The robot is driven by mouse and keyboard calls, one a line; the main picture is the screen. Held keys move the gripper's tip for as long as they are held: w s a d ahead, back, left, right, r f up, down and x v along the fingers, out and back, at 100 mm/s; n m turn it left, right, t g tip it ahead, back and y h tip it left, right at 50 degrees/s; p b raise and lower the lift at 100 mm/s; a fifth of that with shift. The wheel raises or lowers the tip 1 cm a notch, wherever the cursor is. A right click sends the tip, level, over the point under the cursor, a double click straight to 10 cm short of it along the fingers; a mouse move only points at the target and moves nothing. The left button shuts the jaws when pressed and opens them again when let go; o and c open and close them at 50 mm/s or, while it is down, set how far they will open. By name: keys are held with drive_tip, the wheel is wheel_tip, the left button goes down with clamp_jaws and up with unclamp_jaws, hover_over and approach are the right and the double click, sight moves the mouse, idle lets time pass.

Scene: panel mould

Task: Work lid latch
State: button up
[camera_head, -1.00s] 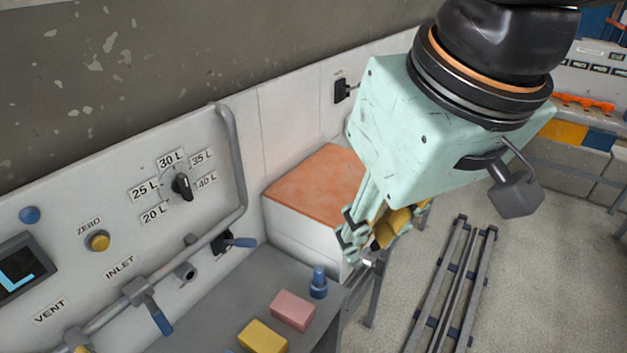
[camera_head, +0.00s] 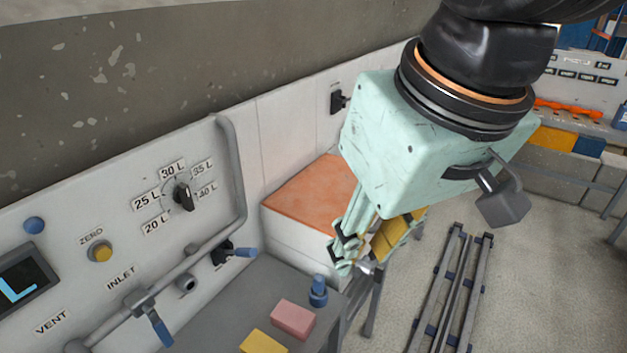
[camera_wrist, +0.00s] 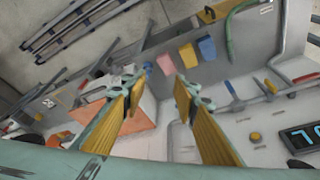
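A white box with an orange lid (camera_head: 308,193) stands against the wall beyond the grey bench. The lid lies flat on the box, and its right part is hidden behind my gripper. My gripper (camera_head: 352,262) hangs at the box's right front edge. In the wrist view my gripper (camera_wrist: 163,90) shows two yellow-padded fingers spread apart with nothing between them. The orange lid (camera_wrist: 130,118) shows partly behind the left finger there. A small metal piece (camera_head: 366,267) shows by the fingertips in the head view; I cannot tell whether it is the latch or whether I touch it.
A pink block (camera_head: 292,319), a yellow block (camera_head: 263,342) and a blue knobbed piece (camera_head: 318,292) sit on the bench. A panel with a volume dial (camera_head: 183,196), pipes and a blue-handled valve (camera_head: 238,252) is at left. Floor rails (camera_head: 455,290) lie at right.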

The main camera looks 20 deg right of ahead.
drive_tip(key=w+d+f+m+g+y, duration=0.25)
drive_tip(key=w+f+m+y, duration=0.2)
drive_tip(key=w, duration=0.45)
drive_tip(key=w+d+f+m+g+y, duration=0.1)
drive_tip(key=w+d+f+m+y, duration=0.25)
drive_tip(key=w+f+m, duration=0.45)
drive_tip(key=w+d+f+m+t+y, duration=0.2)
drive_tip(key=w+d+f, duration=0.1)
drive_tip(key=w+d, duration=0.3)
drive_tip(key=w+d+f+m+t+y, duration=0.2)
drive_tip(key=w+d+f, duration=0.1)
drive_tip(key=d, duration=0.4)
drive_tip(key=s+d+f+m+t+h+b, duration=0.1)
drive_tip(key=d+f+m+t, duration=0.4)
drive_tip(key=d+f, duration=0.5)
drive_tip(key=s+d+f+m+t+h+b, duration=0.1)
drive_tip(key=d+f+m+t, duration=0.5)
drive_tip(key=d, duration=1)
wheel_tip(320, 180, down, 5)
drive_tip(key=shift+s+d+r+m+b, duration=0.15)
drive_tip(key=shift+s+d+m+b, duration=0.25)
drive_tip(key=shift+m, duration=0.55)
drive_tip(key=shift+w+a, duration=0.15)
drive_tip(key=shift+b+x, duration=0.65)
drive_tip(key=shift+x, duration=6)
